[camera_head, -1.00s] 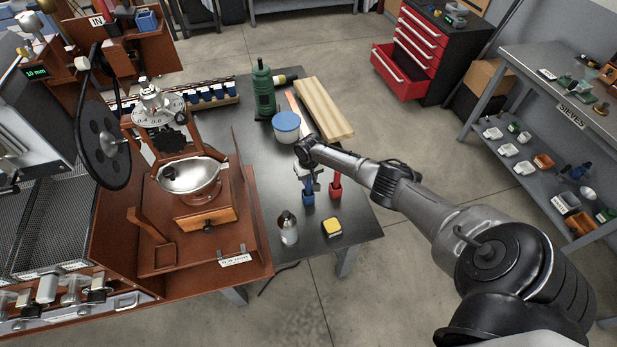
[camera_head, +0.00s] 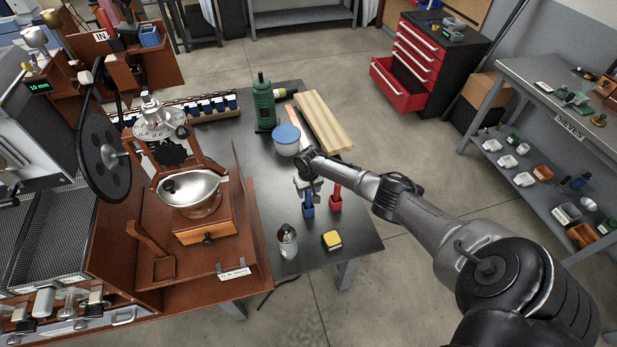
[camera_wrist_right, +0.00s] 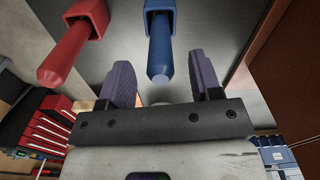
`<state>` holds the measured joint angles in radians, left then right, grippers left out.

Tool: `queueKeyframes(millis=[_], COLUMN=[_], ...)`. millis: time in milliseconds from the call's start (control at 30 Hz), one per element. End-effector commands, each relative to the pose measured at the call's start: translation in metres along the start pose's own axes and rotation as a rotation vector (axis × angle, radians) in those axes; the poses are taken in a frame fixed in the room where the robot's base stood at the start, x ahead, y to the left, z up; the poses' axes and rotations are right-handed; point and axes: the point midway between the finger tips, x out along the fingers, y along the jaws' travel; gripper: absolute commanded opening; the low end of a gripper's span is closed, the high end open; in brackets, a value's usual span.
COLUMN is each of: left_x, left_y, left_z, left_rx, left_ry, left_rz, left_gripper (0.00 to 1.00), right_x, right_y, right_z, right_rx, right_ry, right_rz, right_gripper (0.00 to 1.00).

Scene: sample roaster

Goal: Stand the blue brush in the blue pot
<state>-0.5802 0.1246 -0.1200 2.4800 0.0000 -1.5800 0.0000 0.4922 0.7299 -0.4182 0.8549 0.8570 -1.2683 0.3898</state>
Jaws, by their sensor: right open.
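The blue pot (camera_head: 308,211) stands on the dark table, left of a red pot (camera_head: 335,204). In the right wrist view the blue brush (camera_wrist_right: 159,50) stands in the blue pot (camera_wrist_right: 160,8), its handle pointing toward the gripper. My right gripper (camera_head: 308,190) is above the blue pot. In the wrist view its two fingers (camera_wrist_right: 160,62) are spread, with the handle's end between them and visible gaps on both sides. The brush's lower end is hidden in the pot. My left gripper is out of view.
A red brush (camera_wrist_right: 63,56) stands in the red pot close beside. A bottle (camera_head: 287,241) and a yellow-topped block (camera_head: 332,240) are near the table's front. A blue-lidded tub (camera_head: 286,140), green canister (camera_head: 263,104) and wooden boards (camera_head: 323,121) lie behind. The wooden roaster stand (camera_head: 190,240) is at left.

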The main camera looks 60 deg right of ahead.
Motion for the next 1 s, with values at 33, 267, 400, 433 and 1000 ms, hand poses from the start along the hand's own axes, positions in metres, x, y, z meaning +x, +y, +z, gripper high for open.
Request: queueKeyframes(millis=[33, 267, 400, 433, 1000], left_x=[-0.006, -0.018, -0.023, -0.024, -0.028], left_y=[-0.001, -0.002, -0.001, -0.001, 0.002], left_z=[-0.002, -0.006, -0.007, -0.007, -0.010], left_rx=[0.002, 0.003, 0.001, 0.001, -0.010], left_ry=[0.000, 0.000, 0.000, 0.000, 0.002], left_rz=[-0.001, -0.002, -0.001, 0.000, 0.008], left_gripper=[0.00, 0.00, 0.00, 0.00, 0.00], right_x=[-0.013, -0.058, -0.084, -0.089, -0.125], right_y=[0.000, 0.001, 0.000, 0.000, 0.000], right_z=[-0.001, -0.001, -0.001, -0.001, 0.000], right_rx=[-0.002, -0.002, -0.001, -0.001, -0.001], right_ry=[0.003, 0.003, 0.004, 0.003, 0.001], right_rz=[0.000, 0.000, 0.000, 0.000, 0.000], right_gripper=[0.58, 0.58, 0.58, 0.58, 0.58])
